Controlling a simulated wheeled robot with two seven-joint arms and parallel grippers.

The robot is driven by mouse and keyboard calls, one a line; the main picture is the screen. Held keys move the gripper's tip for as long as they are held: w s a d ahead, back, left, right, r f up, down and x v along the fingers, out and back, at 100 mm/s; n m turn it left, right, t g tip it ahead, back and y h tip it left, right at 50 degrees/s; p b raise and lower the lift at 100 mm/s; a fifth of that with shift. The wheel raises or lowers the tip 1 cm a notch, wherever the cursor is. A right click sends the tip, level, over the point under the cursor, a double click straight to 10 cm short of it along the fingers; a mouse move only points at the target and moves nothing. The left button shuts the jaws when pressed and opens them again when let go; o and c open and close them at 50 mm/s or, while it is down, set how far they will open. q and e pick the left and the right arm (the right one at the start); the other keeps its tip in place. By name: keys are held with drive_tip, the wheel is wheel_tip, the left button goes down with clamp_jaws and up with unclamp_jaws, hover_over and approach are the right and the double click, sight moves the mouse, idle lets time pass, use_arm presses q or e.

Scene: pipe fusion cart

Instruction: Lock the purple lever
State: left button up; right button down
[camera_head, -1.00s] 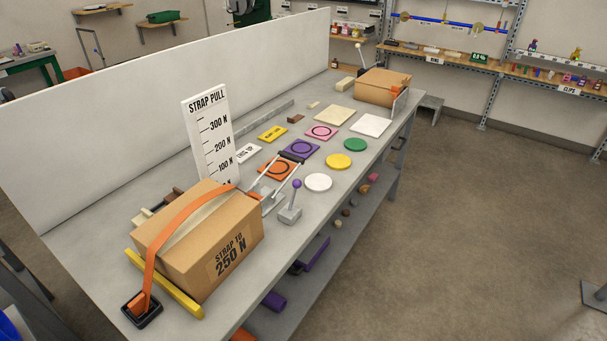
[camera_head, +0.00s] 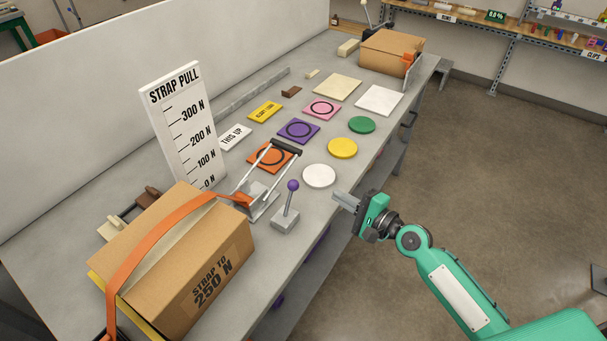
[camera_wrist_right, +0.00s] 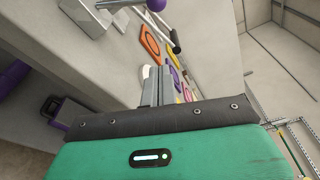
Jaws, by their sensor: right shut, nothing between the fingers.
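The purple lever (camera_head: 291,197) is a short grey rod with a purple ball knob on a grey block, near the front edge of the bench. It leans slightly to the right. In the right wrist view its purple knob (camera_wrist_right: 156,4) shows at the top edge, partly cut off. My right gripper (camera_head: 345,200) is shut and empty, to the right of the lever and apart from it, by the bench's front edge. Its fingers (camera_wrist_right: 152,88) also show in the right wrist view. My left gripper is not in view.
A strapped cardboard box (camera_head: 190,270) stands left of the lever, with a ratchet handle (camera_head: 285,146) behind it. A white disc (camera_head: 319,175) lies near my right gripper. Coloured plates and discs lie further back. A "STRAP PULL" board (camera_head: 178,130) stands upright behind the box.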

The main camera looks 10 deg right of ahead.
sight(289, 199)
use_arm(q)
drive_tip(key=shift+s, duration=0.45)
use_arm(e)
drive_tip(key=shift+a+r, duration=0.15)
drive_tip(key=shift+r, duration=0.25)
drive_tip(key=p+x, duration=0.2)
drive_tip(key=x, duration=0.7)
drive_tip(key=shift+w+a+r, duration=0.15)
drive_tip(key=shift+s+a+r+p, duration=0.45)
drive_tip(key=shift+s+a+p, duration=0.4)
drive_tip(key=shift+p, duration=0.4)
drive_tip(key=shift+s+a+r+p, duration=0.15)
drive_tip(key=shift+s+a+p, duration=0.15)
drive_tip(key=shift+s+a, duration=0.15)
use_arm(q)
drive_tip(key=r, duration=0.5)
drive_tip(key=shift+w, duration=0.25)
